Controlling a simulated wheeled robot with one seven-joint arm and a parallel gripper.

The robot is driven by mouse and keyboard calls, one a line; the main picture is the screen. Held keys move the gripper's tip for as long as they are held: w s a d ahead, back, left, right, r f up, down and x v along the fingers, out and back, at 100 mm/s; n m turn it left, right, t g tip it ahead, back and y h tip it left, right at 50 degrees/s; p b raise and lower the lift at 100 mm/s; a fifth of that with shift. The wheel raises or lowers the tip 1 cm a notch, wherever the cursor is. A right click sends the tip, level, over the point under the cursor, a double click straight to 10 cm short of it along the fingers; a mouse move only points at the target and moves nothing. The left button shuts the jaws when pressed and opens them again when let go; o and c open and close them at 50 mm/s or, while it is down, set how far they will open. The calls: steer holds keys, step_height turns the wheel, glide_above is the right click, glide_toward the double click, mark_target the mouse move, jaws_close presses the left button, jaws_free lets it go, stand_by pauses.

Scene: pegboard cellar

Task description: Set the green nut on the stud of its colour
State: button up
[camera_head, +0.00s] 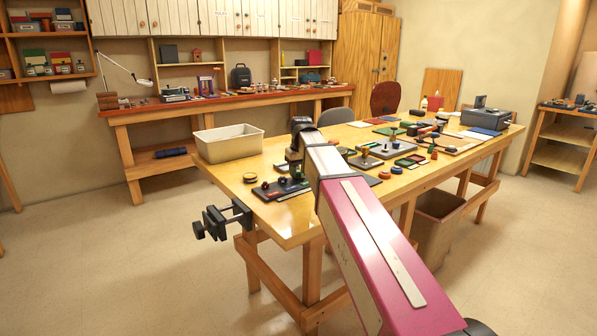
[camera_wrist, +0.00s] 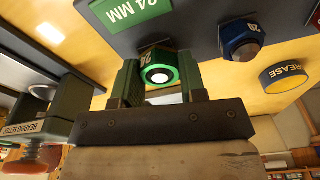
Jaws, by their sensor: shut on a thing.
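The green nut (camera_wrist: 157,72), marked 24, sits between the two fingers of my gripper (camera_wrist: 160,88) in the wrist view. My gripper is shut on it. A bright round spot shows in the nut's hole; I cannot tell whether it is a stud's end. A dark board (camera_wrist: 197,20) lies just beyond, with a green 24 MM label (camera_wrist: 130,10). The green stud is not clearly visible. A blue nut or stud cap (camera_wrist: 242,42) marked 20 stands on the board to the right. In the head view, my gripper (camera_head: 296,172) is low over the dark board (camera_head: 266,195) at the table's near corner.
A yellow GREASE tin (camera_wrist: 284,77) and a green bearing-setter tool (camera_wrist: 30,118) are near the gripper. A cream bin (camera_head: 229,143) stands at the table's left end. A dark vise (camera_head: 222,219) juts from the near edge. Several trays and parts fill the table farther right.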

steer(key=o, duration=1.2)
steer(key=shift+o, duration=0.2)
steer(key=shift+r, duration=4.05)
